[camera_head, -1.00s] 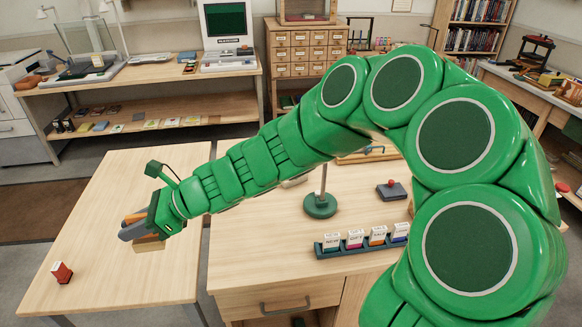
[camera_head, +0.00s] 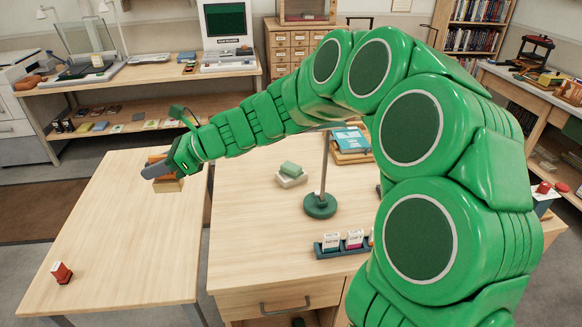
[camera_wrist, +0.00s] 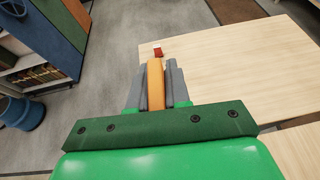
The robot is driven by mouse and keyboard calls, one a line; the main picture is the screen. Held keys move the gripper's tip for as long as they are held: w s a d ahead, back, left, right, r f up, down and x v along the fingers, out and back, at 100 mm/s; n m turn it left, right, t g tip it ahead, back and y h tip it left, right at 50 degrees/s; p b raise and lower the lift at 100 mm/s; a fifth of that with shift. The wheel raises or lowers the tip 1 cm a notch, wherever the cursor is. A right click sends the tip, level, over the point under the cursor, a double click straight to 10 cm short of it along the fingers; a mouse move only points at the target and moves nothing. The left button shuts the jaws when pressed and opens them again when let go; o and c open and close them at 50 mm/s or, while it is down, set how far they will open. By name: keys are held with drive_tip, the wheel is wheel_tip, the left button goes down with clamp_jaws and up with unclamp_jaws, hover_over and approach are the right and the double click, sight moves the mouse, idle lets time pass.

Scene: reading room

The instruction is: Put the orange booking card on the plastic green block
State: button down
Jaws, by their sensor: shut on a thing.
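My gripper (camera_head: 160,172) is shut on an orange slab, which I take to be the orange booking card (camera_head: 157,158). The slab shows above and below the fingers. In the wrist view the card (camera_wrist: 155,84) stands upright between the two grey fingers (camera_wrist: 156,88). It is held above the far right part of the left table. A light green block (camera_head: 291,168), likely the plastic green block, rests on a pale base on the right table. It is well to the right of my gripper and apart from it.
The left table (camera_head: 120,240) is mostly bare, with a red labelled block (camera_head: 61,272) near its front left. On the right table stand a green round-footed post (camera_head: 320,205), a dark rack of labelled pieces (camera_head: 330,248) and a stack of books (camera_head: 350,142).

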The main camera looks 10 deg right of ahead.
drive_tip(key=w+d+r+m+t, duration=0.1)
drive_tip(key=w+d, duration=0.5)
drive_tip(key=w, duration=0.5)
drive_tip(key=m+t, duration=0.3)
hover_over(287, 165)
wheel_tip(287, 165, down, 3)
drive_tip(key=shift+h, duration=0.4)
wheel_tip(287, 165, down, 21)
drive_tip(key=shift+s+a+r, duration=0.1)
drive_tip(key=shift+r, duration=0.1)
drive_tip(key=shift+f, duration=0.15)
drive_tip(key=c, duration=1.1)
unclamp_jaws()
drive_tip(key=shift+r, duration=0.2)
drive_tip(key=v, duration=1.2)
